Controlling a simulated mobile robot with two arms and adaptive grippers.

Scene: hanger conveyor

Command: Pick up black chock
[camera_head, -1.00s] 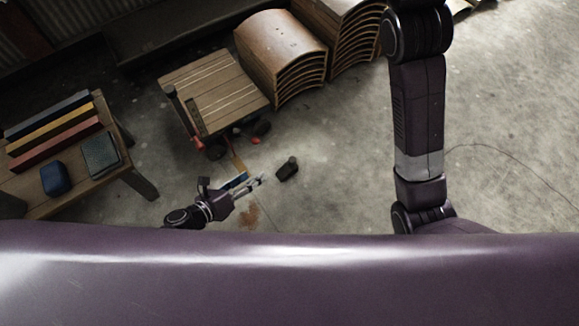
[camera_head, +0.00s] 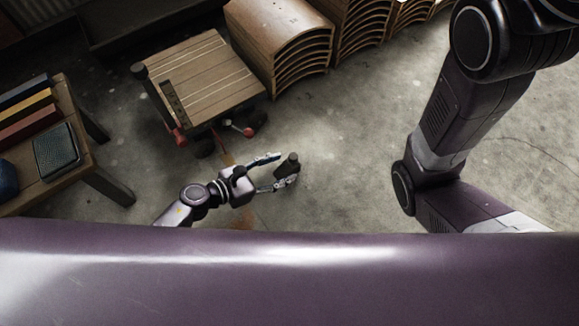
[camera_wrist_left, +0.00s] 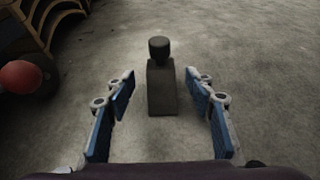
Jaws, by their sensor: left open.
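The black chock (camera_head: 288,166) is a small dark block on the concrete floor, near the middle of the head view. In the left wrist view the chock (camera_wrist_left: 161,80) has a round knob on top and stands upright. My left gripper (camera_head: 284,169) is open. In the left wrist view its blue-padded fingers (camera_wrist_left: 165,92) are spread to either side of the chock, with a gap on both sides. The chock is at the far end of the fingers, and nothing is held. My right arm shows at the right, but its gripper is out of view.
A wooden-topped cart (camera_head: 205,80) with red parts stands just behind my left gripper. Stacked curved wooden panels (camera_head: 278,40) are further back. A wooden bench (camera_head: 75,175) with coloured bars and a dark ribbed box (camera_head: 57,149) is at the left. The floor right of the chock is clear.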

